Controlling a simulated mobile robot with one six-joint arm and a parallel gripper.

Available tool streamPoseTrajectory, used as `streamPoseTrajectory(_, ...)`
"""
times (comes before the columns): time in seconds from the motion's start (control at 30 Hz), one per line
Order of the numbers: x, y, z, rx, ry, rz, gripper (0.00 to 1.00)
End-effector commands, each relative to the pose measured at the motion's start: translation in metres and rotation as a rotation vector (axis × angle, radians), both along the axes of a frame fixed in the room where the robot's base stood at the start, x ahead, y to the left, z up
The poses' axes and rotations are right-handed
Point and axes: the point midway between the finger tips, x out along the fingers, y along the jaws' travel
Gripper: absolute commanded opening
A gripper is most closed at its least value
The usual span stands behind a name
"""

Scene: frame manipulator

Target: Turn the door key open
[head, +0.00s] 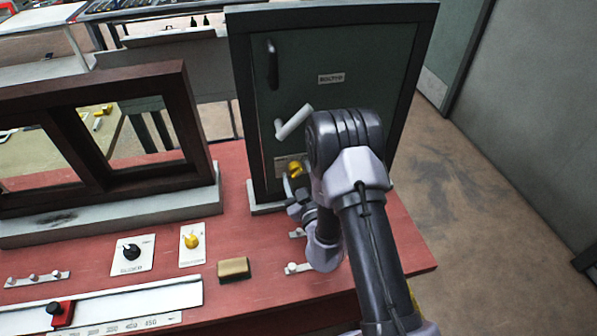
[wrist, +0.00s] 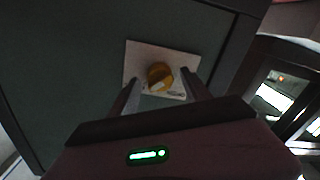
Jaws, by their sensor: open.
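The door key is a yellow knob (head: 295,170) on a pale plate low on the dark green door (head: 345,110). In the wrist view the yellow knob (wrist: 160,76) sits on its pale plate (wrist: 141,55), just past my fingertips. My gripper (wrist: 161,88) is open, with one finger on each side of the knob as seen from the wrist. I cannot tell whether the fingertips touch it. In the head view my gripper (head: 293,186) is in front of the door's lower left and partly hidden by my arm.
A light grey lever handle (head: 293,122) sticks out above the knob. A dark pull handle (head: 272,64) is at the door's upper left. A brown window frame (head: 95,140) stands left. The red table (head: 225,295) holds a black dial (head: 131,252), another yellow knob (head: 191,241) and a tan block (head: 234,269).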

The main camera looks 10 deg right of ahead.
Motion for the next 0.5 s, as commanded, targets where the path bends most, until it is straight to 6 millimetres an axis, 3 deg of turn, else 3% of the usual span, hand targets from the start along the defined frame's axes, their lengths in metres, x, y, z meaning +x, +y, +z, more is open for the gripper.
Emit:
streamPoseTrajectory(0.07,0.0000,-0.0001,0.0000,0.000,0.000,0.000,0.56)
streamPoseTrajectory(0.33,-0.0001,-0.0002,0.0000,0.000,0.000,0.000,0.03)
streamPoseTrajectory(0.5,0.0000,-0.0004,0.0002,-0.005,0.000,0.000,0.00)
